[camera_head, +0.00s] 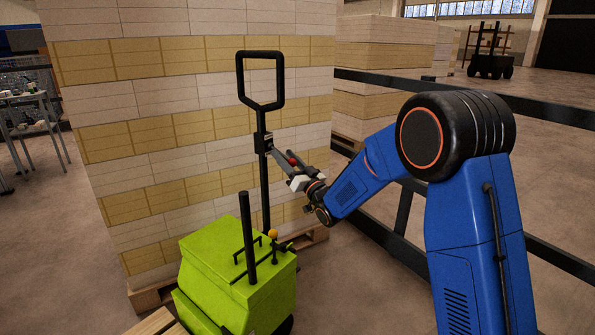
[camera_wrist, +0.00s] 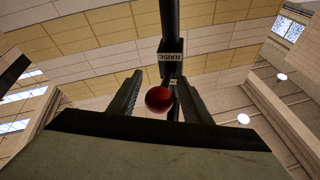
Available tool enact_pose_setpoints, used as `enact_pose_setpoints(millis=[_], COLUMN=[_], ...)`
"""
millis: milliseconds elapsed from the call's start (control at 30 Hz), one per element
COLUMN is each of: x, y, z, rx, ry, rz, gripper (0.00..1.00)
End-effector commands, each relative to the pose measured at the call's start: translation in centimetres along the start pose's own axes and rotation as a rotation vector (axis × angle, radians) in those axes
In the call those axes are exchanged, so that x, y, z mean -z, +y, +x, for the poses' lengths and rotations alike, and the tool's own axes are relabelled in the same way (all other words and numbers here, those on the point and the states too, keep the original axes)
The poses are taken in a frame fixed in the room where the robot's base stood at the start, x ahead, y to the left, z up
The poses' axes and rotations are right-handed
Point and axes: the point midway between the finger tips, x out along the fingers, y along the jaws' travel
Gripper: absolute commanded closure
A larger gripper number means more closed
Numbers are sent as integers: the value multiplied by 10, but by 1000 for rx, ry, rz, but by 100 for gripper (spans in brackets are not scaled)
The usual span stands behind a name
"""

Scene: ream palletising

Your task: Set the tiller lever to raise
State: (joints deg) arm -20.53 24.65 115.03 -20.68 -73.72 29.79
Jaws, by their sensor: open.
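The tiller (camera_head: 262,140) is a black upright post with a loop handle, rising from a green pallet truck (camera_head: 235,270). Its lever ends in a red ball knob (camera_head: 292,161), also seen in the wrist view (camera_wrist: 158,99). A label reading RAISE (camera_wrist: 171,57) is on the tiller head behind the knob. My gripper (camera_head: 283,160) reaches to the tiller head from the right. In the wrist view its two fingers (camera_wrist: 158,80) are apart, one on each side of the red knob. I cannot tell whether either finger touches it. The lever's stem is mostly hidden.
A tall stack of white and yellow reams (camera_head: 190,100) on a pallet (camera_head: 150,297) stands close behind the tiller. A yellow ball knob (camera_head: 273,233) and black bars rise from the truck. A dark railing (camera_head: 465,105) runs behind my arm. Floor at the lower right is clear.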

Motion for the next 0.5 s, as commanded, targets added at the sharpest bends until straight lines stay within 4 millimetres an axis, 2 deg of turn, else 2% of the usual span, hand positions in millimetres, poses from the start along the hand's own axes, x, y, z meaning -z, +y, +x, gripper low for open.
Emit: enact_pose_setpoints(millis=[167,500], x=[0,0], y=[1,1], z=[-26,-94], rx=[-2,-3], ry=[-1,-2], rz=[0,0], gripper=[56,56])
